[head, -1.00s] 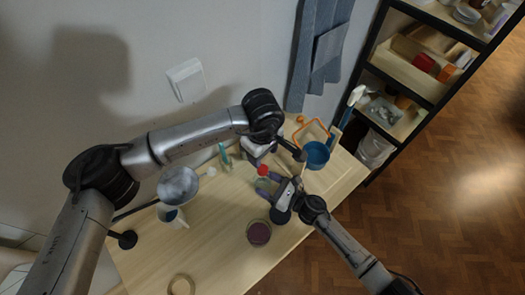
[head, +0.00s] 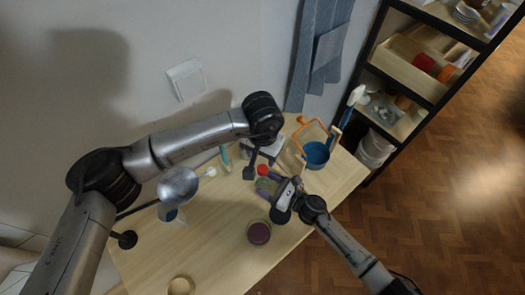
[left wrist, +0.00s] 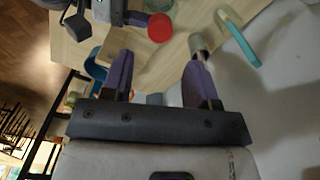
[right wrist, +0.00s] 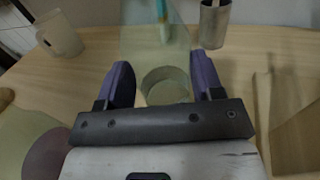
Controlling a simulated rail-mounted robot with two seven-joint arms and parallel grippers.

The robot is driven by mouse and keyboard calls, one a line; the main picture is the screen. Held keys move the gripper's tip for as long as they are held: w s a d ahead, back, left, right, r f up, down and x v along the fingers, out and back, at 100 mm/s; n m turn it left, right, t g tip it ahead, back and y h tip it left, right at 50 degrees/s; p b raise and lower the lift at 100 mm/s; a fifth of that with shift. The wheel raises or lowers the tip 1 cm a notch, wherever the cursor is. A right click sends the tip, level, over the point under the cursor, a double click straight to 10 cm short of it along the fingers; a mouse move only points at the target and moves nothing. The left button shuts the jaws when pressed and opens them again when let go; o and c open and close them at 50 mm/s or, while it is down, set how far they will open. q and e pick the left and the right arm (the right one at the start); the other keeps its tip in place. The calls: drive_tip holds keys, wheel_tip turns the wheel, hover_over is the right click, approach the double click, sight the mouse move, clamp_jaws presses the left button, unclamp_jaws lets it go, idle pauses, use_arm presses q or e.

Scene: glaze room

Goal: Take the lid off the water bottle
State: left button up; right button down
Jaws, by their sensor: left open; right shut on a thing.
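The water bottle is a see-through, greenish vessel (right wrist: 152,48) with a red lid (head: 263,169). The lid also shows in the left wrist view (left wrist: 160,28), with one purple finger of my right gripper close beside it. My right gripper (head: 266,184) is shut on the bottle below the lid; in the right wrist view the clear body stands between its fingers. My left gripper (head: 256,166) is open and close to the lid, on its wall side. In the left wrist view its fingers are spread, with the lid beyond the fingertips and apart from them.
A blue pot (head: 316,154) and an orange-handled item (head: 314,126) stand right of the grippers. A dark red jar (head: 259,233) is at the front. The table's middle left is mostly clear.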

sight(263, 168)
use_arm(q)
drive_tip(key=shift+f, duration=3.65)
